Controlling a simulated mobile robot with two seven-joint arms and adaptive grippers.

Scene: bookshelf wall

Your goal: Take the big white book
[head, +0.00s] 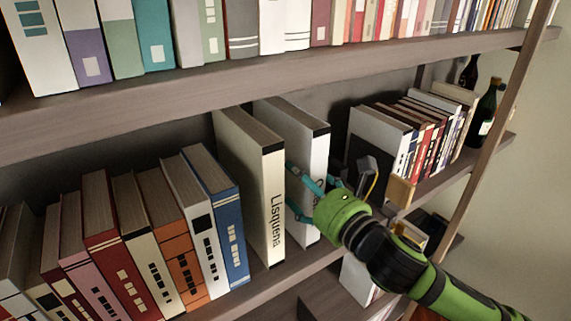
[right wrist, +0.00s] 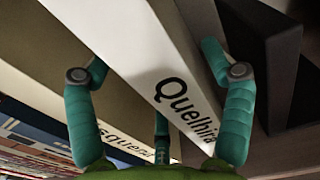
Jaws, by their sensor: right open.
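The big white book marked "Quelhira" (head: 319,158) stands upright on the middle shelf, and its spine fills the middle of the right wrist view (right wrist: 150,62). My right gripper (head: 308,182) is open at this spine. In the right wrist view, its teal fingers (right wrist: 155,68) lie on either side of the spine, with a third finger low in the middle. I cannot tell whether any finger touches the book. A big cream book marked "Lisquena" (head: 273,195) stands just left of it, with a narrow gap between. My left gripper is not in view.
A leaning row of books (head: 185,235) fills the shelf's left. Right of the white book are a dark object (head: 366,150), more books (head: 425,130) and dark bottles (head: 485,110). The upper shelf (head: 260,75) runs close above; a wooden upright (head: 500,120) stands at right.

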